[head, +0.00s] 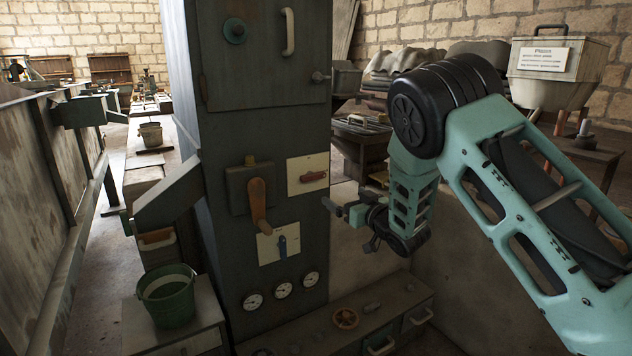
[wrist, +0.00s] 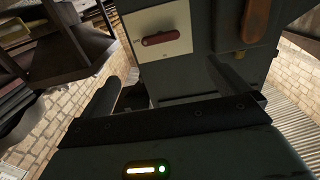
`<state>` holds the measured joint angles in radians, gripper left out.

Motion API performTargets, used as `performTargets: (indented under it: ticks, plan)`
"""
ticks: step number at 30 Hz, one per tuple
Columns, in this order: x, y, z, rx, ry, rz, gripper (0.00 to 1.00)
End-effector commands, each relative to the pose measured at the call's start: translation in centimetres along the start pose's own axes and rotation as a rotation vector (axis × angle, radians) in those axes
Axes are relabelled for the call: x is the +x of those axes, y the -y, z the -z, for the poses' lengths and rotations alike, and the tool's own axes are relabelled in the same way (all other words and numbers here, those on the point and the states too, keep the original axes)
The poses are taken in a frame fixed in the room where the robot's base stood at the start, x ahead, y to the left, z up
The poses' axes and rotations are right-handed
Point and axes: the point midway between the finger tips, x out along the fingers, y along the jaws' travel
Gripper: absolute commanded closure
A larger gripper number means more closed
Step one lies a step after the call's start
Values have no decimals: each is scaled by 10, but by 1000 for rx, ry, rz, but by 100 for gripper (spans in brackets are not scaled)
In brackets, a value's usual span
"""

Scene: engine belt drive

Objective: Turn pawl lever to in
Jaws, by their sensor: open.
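A cream plate (head: 296,181) on the dark cabinet's front bears a small red lever (head: 313,177), lying nearly level. In the wrist view the red lever (wrist: 165,38) shows on its plate, ahead of my gripper. A larger brown-orange lever (head: 259,205) hangs down on a dark box to its left. Labels are too small to read, so I cannot tell which is the pawl lever. My gripper (head: 340,208) is open and empty, right of the cabinet front and apart from the levers.
The tall dark cabinet (head: 222,130) fills the middle. Several gauges (head: 282,290) sit low on it. A low drawer unit with a red handwheel (head: 345,318) stands at its foot. A green bucket (head: 168,298) stands on a box at left. A sloping chute (head: 168,200) sticks out left.

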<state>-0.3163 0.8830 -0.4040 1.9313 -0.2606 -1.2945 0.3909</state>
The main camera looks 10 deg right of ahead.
Motion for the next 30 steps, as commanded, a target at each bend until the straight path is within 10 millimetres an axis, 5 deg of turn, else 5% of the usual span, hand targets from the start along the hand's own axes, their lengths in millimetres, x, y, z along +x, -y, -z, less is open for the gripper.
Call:
performTargets:
  ticks: [18,30]
  plan:
    - [117,1,0,-1,0,1,0]
    - [156,0,0,1,1,-1,0]
